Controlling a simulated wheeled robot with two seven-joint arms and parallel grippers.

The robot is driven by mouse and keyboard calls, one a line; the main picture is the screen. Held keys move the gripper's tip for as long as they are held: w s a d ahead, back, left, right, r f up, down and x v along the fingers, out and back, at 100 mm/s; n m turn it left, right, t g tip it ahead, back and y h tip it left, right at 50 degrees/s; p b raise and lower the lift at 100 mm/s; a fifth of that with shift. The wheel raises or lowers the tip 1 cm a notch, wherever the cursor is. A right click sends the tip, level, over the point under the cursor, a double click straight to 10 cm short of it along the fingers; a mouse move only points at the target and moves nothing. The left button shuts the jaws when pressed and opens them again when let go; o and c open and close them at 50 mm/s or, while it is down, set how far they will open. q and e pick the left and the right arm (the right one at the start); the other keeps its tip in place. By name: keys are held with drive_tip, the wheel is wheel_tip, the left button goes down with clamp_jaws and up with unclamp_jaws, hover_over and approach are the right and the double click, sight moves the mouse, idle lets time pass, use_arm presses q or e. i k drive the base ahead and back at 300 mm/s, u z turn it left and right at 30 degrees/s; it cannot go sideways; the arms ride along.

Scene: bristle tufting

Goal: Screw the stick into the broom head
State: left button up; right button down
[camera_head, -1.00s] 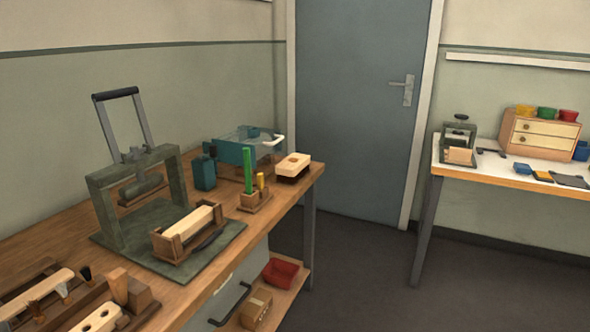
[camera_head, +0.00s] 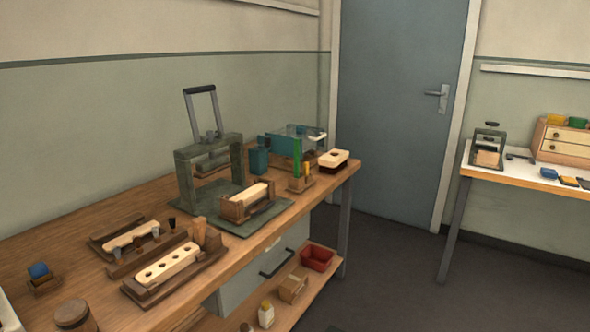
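Neither of my grippers is in the head view. A cream block with a dark underside and a hole in its top (camera_head: 333,159) sits near the far right end of the long wooden bench; it looks like a broom head, but I cannot tell for sure. A longer cream block with several holes (camera_head: 168,264) lies in a wooden fixture at the front of the bench. Another cream block (camera_head: 131,236) lies in a tray behind it.
A grey-green lever press (camera_head: 210,170) stands mid-bench, with a block in a wooden cradle (camera_head: 247,202) in front. A red bin (camera_head: 318,257) is on the lower shelf. A second table (camera_head: 510,174) stands right; dark floor lies between.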

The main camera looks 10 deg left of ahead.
sight(334, 160)
drive_tip(key=z, duration=0.45)
drive_tip(key=i, duration=0.55)
drive_tip(key=z, duration=0.85)
drive_tip(key=i, duration=1.3)
drive_tip(key=u, duration=1.05)
drive_tip(key=i, duration=0.75)
drive_tip(key=u, duration=0.8)
